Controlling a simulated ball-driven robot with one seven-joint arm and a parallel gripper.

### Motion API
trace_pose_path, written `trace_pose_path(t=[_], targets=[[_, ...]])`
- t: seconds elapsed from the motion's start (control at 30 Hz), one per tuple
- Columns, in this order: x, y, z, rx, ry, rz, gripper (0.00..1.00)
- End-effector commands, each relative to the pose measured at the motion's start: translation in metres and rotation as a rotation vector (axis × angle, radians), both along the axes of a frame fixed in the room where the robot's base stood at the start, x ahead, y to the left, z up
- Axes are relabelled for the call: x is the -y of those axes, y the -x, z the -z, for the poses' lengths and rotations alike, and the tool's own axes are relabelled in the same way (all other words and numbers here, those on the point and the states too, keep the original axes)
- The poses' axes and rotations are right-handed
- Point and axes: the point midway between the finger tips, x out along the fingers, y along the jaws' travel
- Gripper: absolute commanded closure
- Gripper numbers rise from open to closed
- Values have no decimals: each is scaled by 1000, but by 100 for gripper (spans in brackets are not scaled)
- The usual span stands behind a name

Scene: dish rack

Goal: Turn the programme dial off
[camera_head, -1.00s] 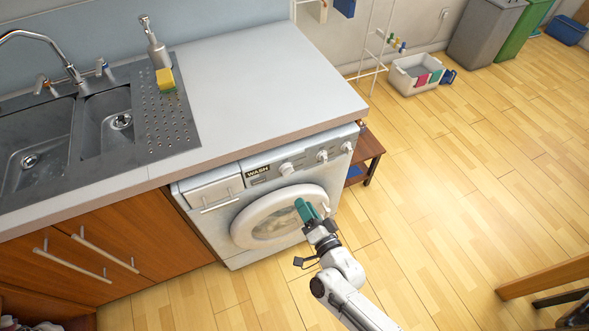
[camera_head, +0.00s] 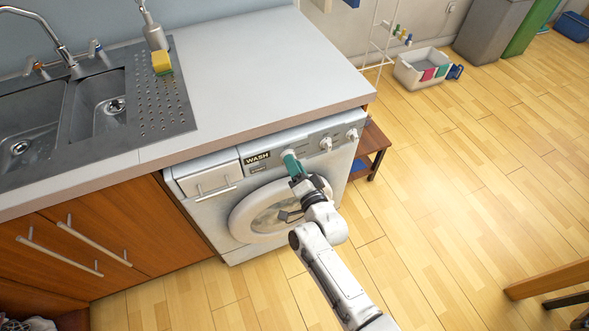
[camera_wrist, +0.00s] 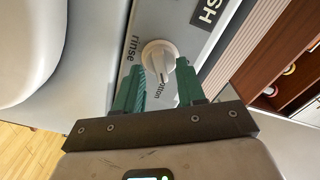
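The programme dial (camera_wrist: 158,62) is a round white knob with a raised grip bar on the washing machine's panel (camera_head: 262,162). The words "rinse" and a partly covered "otton" stand beside it in the wrist view. My gripper (camera_wrist: 161,75) has green fingers, one on each side of the dial, with a gap between them. I cannot tell whether they touch it. In the head view my gripper (camera_head: 292,162) is at the panel, right of the "WASH" label, and hides this dial. The grip bar runs roughly along the fingers in the wrist view.
Two more white knobs, a middle one (camera_head: 326,144) and a right one (camera_head: 352,134), sit to the right. The round door (camera_head: 250,218) is below, the detergent drawer (camera_head: 212,180) to the left. The worktop (camera_head: 250,70) overhangs the panel.

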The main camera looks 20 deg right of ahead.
Motion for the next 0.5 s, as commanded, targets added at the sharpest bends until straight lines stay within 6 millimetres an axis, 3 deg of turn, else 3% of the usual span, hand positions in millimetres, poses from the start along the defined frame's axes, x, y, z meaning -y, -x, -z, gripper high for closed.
trace_pose_path(t=[0.33, 0.5], targets=[[0, -3, -1, 0, 0, -1, 61], [0, -3, -1, 0, 0, -1, 77]])
